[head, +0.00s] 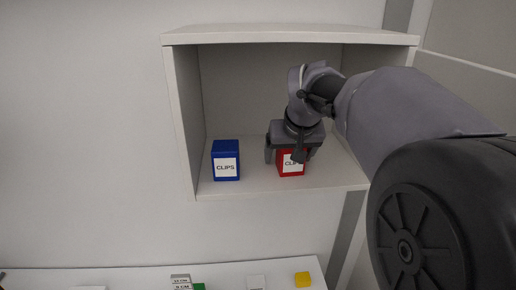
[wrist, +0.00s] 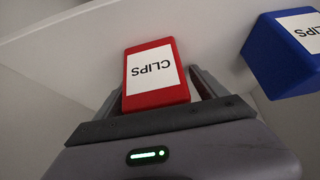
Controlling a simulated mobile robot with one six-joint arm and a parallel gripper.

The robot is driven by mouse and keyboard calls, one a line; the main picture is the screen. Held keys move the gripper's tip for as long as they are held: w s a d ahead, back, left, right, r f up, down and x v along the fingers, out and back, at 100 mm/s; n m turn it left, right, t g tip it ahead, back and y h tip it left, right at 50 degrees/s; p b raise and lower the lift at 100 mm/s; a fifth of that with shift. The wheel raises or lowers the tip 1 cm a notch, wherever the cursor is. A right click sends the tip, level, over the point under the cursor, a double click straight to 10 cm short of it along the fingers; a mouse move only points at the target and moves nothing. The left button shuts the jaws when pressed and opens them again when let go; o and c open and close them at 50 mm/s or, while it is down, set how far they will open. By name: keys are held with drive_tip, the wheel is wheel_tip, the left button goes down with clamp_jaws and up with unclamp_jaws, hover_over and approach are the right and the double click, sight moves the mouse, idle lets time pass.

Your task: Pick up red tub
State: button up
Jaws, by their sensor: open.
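The red tub (head: 290,168) is a small red box with a white CLIPS label, standing on the floor of the wall cubby. My gripper (head: 291,155) is at the tub from above, with a finger on either side of it. In the wrist view the red tub (wrist: 155,75) sits between the two fingers (wrist: 158,95), its label upside down. The jaws are open around it. Whether either finger touches the tub, I cannot tell. The gripper hides the tub's top in the head view.
A blue tub (head: 226,160) labelled CLIPS stands to the left on the same cubby floor (head: 250,184), with a gap between. The cubby's left wall (head: 183,120) and top (head: 290,35) enclose the space. Below, a white surface (head: 230,273) holds a yellow block (head: 302,279) and other small items.

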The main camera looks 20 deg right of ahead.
drive_tip(key=shift+s+a+r, duration=0.1)
drive_tip(key=shift+s+r, duration=0.05)
drive_tip(key=shift+s, duration=0.05)
drive_tip(key=c, duration=1.6)
drive_tip(key=shift+o, duration=0.2)
